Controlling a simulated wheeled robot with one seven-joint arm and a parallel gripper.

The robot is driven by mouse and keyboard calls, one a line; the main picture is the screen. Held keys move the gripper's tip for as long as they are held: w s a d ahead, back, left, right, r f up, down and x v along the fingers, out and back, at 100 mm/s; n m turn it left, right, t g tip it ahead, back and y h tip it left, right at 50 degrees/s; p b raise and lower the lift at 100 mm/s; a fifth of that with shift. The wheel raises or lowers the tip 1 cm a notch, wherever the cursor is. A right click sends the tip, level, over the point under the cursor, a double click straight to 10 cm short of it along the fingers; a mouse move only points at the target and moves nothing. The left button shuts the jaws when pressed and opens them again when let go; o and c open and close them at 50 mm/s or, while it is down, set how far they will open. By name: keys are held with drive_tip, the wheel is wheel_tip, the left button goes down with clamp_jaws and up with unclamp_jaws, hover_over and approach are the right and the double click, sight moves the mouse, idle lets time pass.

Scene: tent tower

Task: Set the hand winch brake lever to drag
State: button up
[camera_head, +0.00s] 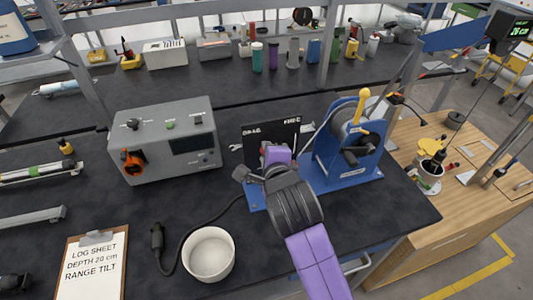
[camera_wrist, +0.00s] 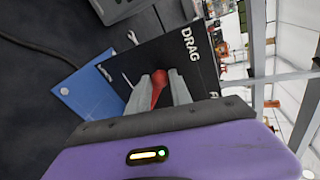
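The hand winch (camera_head: 345,165) has a blue frame and stands at the right of the black bench top. Its black label panel (camera_head: 268,138) reads DRAG on the left and FREE on the right. My gripper (camera_wrist: 160,88) is at this panel. Its two grey fingers lie on either side of the red brake lever knob (camera_wrist: 159,84) and look closed against it. In the wrist view the knob is on the DRAG side of the panel (camera_wrist: 188,72), with FREE mostly cut off.
A grey control box (camera_head: 165,140) with an orange knob stands left of the winch. A white bowl (camera_head: 208,255), a cable plug (camera_head: 157,238) and a clipboard (camera_head: 93,262) lie in front. A yellow-handled crank (camera_head: 361,106) rises on the winch's right.

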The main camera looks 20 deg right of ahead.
drive_tip(key=shift+o, duration=1.3)
drive_tip(key=b+v, duration=0.1)
drive_tip(key=v, duration=0.6)
drive_tip(key=shift+s+r, duration=0.2)
drive_tip(key=shift+s, duration=0.2)
